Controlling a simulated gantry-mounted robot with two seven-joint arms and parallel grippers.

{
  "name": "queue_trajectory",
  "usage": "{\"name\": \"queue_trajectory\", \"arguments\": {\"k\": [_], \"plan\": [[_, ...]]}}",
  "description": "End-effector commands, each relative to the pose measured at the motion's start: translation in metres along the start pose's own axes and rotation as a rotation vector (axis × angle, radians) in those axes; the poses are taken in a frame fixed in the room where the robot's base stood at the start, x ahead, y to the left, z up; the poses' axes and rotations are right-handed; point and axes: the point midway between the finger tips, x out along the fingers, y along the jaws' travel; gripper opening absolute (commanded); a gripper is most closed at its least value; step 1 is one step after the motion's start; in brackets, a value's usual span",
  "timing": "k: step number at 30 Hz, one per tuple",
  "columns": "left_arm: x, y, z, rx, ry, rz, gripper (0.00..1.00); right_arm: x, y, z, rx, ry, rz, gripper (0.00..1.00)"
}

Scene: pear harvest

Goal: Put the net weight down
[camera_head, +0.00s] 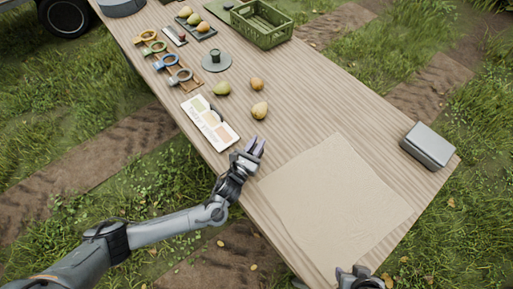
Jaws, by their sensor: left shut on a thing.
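My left gripper (254,147) is over the left edge of the wooden table, between the white colour card and the beige cloth. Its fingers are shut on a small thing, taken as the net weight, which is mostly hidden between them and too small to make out. I cannot tell whether it touches the tabletop. My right gripper (361,279) shows only in part at the bottom edge, by the cloth's near corner; its fingers cannot be made out.
The beige cloth (335,200) lies flat on the table (310,95). A grey box (428,146) stands at the right edge. The colour card (210,122), loose pears (260,110), a round grey base (216,62), coloured rings (165,60) and a green crate (262,25) lie farther back. Bare wood lies right of the pears.

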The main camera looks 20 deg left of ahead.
Motion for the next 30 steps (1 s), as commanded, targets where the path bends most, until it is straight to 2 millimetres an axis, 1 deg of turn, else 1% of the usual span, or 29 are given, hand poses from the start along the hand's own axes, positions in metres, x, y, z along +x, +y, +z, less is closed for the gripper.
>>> {"name": "queue_trajectory", "arguments": {"k": [1, 3, 6, 15, 19, 20, 24, 30], "plan": [[0.000, 0.000, -0.009, 0.001, 0.000, 0.001, 0.00, 0.004, 0.000, 0.001, 0.000, 0.000, 0.000, 0.43], [0.000, 0.000, -0.017, 0.001, -0.001, 0.000, 0.00, 0.007, 0.000, 0.002, 0.000, 0.000, 0.001, 0.43], [0.000, -0.001, -0.022, 0.000, -0.001, 0.000, 0.00, 0.008, 0.000, 0.002, 0.000, 0.000, 0.001, 0.43], [0.000, 0.000, -0.022, 0.000, -0.002, 0.000, 0.00, 0.007, 0.000, 0.002, 0.000, 0.001, 0.001, 0.43], [0.000, 0.000, -0.026, 0.000, -0.001, 0.001, 0.00, 0.009, 0.000, 0.003, 0.000, 0.001, 0.001, 0.43], [-0.001, 0.000, -0.027, 0.001, 0.000, 0.000, 0.24, 0.008, 0.000, 0.002, 0.000, 0.001, 0.001, 0.43], [-0.001, 0.000, -0.026, 0.001, 0.001, 0.000, 0.46, 0.008, 0.000, 0.002, 0.000, 0.001, 0.001, 0.43], [-0.001, 0.000, -0.026, 0.001, 0.001, 0.000, 0.47, 0.008, 0.000, 0.002, 0.000, 0.001, 0.000, 0.43]]}}
